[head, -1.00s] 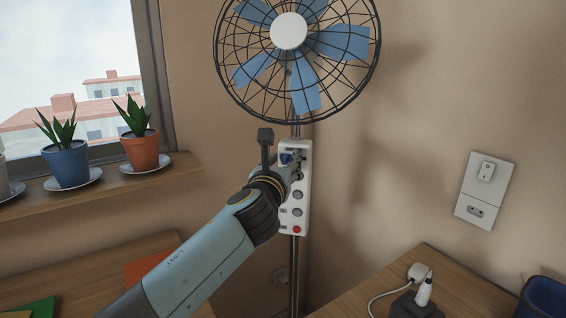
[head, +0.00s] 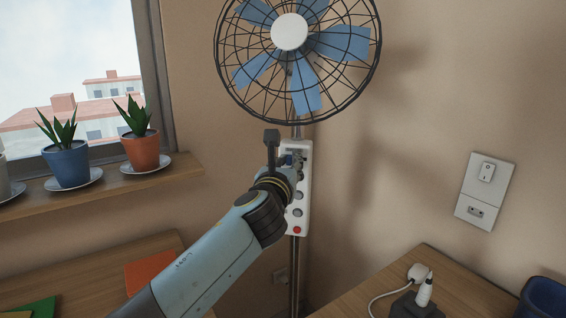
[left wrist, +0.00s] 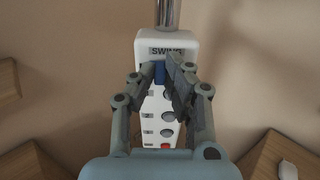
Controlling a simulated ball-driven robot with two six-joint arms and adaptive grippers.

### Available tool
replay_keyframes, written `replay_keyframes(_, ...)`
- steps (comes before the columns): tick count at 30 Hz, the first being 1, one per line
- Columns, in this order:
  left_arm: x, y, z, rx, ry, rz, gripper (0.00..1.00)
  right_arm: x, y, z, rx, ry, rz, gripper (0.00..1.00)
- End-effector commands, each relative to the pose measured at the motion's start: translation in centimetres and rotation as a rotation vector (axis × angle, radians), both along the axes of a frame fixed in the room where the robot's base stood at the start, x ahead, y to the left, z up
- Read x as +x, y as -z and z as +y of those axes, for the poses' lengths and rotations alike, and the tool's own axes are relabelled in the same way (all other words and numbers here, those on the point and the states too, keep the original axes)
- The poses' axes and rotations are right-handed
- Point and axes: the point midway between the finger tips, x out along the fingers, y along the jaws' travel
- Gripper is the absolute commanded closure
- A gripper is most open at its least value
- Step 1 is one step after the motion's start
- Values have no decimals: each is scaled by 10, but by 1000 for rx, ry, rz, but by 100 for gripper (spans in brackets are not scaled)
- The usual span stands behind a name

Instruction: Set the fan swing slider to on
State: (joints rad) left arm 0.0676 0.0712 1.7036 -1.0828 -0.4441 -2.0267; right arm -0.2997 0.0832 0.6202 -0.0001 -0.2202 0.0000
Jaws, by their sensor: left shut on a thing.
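The fan's white control box (head: 304,214) is mounted on the pole below the fan (head: 289,31). In the left wrist view the box (left wrist: 152,43) has a "SWING" label at its top. The blue slider knob (left wrist: 159,73) sits just below that label, between the fingertips of my left gripper (left wrist: 161,68). The left gripper (head: 295,161) is shut on the knob at the upper part of the box. Its fingers hide much of the slider's track, so its end marks cannot be read. My right gripper is not in view.
Several round knobs and a red button (head: 297,230) lie lower on the box. Potted plants (head: 140,150) stand on the sill at left. A wooden table (head: 380,282) at lower right holds a plug and cord. A wall switch plate (head: 484,190) is at right.

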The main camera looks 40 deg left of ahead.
Motion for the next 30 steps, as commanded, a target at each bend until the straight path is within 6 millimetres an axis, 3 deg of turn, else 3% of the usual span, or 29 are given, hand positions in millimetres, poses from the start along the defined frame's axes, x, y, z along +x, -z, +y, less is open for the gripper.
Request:
replay_keyframes(4, 8, 0, -21, -6, 2, 1, 100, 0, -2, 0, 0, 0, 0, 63)
replay_keyframes(12, 9, 0, -23, -2, 4, 0, 100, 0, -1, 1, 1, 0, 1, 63)
replay_keyframes(13, 9, 0, -23, -2, 4, 0, 86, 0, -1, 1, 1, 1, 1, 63)
replay_keyframes(18, 9, 0, -23, -2, 3, 0, 65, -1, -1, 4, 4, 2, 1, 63)
replay_keyframes(26, 8, 0, -23, -1, 2, 1, 65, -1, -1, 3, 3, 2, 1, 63)
replay_keyframes(30, -5, 1, -29, -4, 3, 2, 65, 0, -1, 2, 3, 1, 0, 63)
